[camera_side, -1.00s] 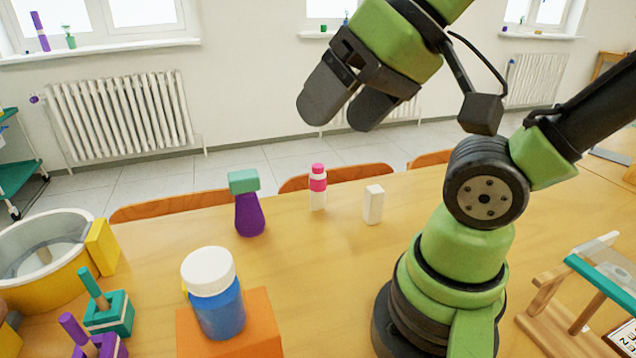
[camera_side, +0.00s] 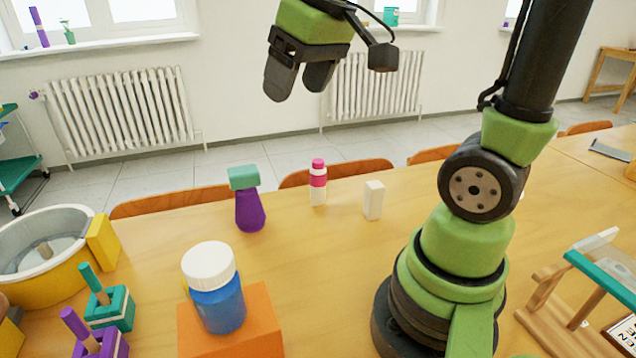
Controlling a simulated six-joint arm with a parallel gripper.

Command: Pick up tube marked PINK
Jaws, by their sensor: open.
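A small white tube with a pink cap and a pink band (camera_side: 318,183) stands upright on the table near its far edge. No lettering on it can be read in this view. My gripper (camera_side: 292,92) is open and empty. It hangs in the air with its fingers pointing down, and in the picture it appears above and slightly left of the tube. It is well apart from the tube.
A purple bottle with a teal top (camera_side: 248,205) stands left of the tube, and a white block (camera_side: 373,200) stands right. Nearer are a blue jar (camera_side: 218,300) on an orange block (camera_side: 262,325), stacking toys (camera_side: 108,305) and a yellow-grey tub (camera_side: 45,285). The table's middle is clear.

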